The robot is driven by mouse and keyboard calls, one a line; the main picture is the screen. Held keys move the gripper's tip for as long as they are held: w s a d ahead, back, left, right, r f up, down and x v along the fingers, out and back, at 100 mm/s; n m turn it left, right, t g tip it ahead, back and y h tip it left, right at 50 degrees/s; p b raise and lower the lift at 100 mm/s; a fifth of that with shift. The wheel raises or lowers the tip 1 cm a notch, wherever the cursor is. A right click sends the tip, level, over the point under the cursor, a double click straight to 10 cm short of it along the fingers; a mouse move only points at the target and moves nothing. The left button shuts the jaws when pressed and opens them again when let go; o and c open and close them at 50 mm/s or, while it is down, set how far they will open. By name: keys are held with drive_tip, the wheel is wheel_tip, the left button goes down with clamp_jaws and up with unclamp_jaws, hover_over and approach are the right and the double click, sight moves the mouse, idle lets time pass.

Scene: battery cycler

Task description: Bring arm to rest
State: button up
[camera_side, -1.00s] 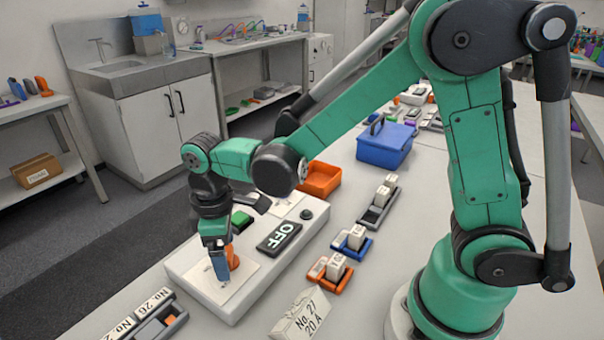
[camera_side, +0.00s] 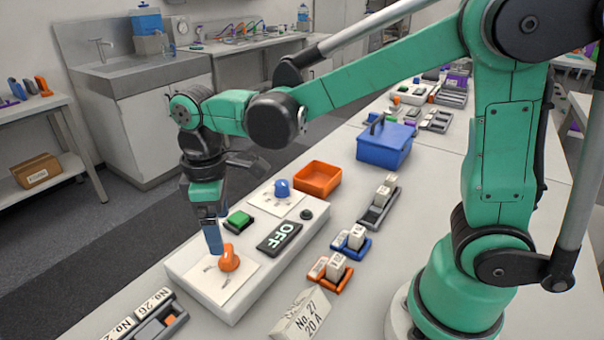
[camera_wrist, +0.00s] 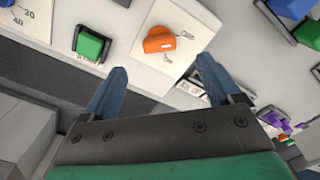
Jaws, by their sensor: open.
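My gripper (camera_side: 213,238) hangs over the left edge of the white cycler box (camera_side: 205,300) in the side view, a little above and beside the orange knob (camera_side: 229,258). In the wrist view its two blue fingers (camera_wrist: 165,82) are spread with nothing between them. The orange knob (camera_wrist: 160,40) shows beyond the fingertips on a white plate, apart from them. The box also carries a green button (camera_side: 239,220), a blue knob (camera_side: 282,188) and a black display (camera_side: 279,237) that reads OFF.
An orange bin (camera_side: 317,179) and a blue lidded box (camera_side: 385,146) stand behind the cycler. Battery holders, one orange (camera_side: 330,272) and one blue (camera_side: 351,244), sit to its right. A white block labelled No. 27 20 A (camera_side: 301,316) is at the front.

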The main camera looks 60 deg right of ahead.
drive_tip(key=s+d+r+m+t, duration=0.3)
drive_tip(key=s+d+m+t, duration=0.2)
drive_tip(key=d+m+t, duration=0.2)
drive_tip(key=shift+s+d+m, duration=0.25)
drive_tip(key=shift+d+m, duration=0.35)
drive_tip(key=shift+d, duration=0.1)
